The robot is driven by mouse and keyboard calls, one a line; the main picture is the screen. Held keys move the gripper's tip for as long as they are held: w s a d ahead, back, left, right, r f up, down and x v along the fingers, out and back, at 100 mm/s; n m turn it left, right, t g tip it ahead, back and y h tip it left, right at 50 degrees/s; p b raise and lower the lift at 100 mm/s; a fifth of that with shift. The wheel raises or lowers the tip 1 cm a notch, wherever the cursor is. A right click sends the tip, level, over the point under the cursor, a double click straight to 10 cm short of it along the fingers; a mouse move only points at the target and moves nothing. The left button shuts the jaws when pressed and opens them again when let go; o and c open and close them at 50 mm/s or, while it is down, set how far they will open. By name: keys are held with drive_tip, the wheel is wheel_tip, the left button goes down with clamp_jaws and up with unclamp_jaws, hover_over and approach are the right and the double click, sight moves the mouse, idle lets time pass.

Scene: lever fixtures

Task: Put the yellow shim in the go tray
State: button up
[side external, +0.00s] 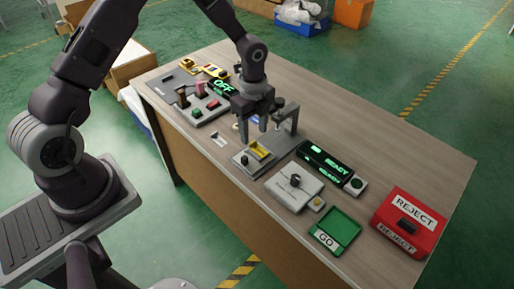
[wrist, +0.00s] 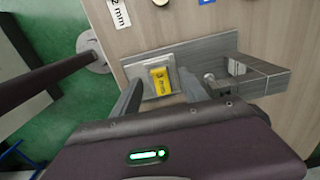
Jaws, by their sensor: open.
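The yellow shim (side external: 260,148) lies on a small grey block of a metal gauge fixture (side external: 245,163). In the wrist view the shim (wrist: 160,79) sits on a pale square seat, with dark marking on its face. My gripper (side external: 262,130) is open and empty just above the fixture. In the wrist view its two fingers (wrist: 160,95) stand to either side of the shim, apart from it as far as I can tell. The green go tray (side external: 344,224), with a white GO label, is at the front right of the bench and looks empty.
A red REJECT box (side external: 408,220) stands right of the tray. A grey box with a knob (side external: 294,187) and a READY display (side external: 325,161) lie between fixture and tray. The fixture's upright arm (side external: 287,115) rises beside my gripper. A panel with levers and an OFF display (side external: 223,88) is behind.

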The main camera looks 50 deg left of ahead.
wheel_tip(320, 180, down, 3)
drive_tip(key=shift+s+f, duration=0.15)
clamp_jaws()
wheel_tip(320, 180, up, 10)
hover_over(331, 221)
wheel_tip(331, 221, down, 2)
wheel_tip(331, 221, down, 10)
drive_tip(key=shift+f, duration=0.2)
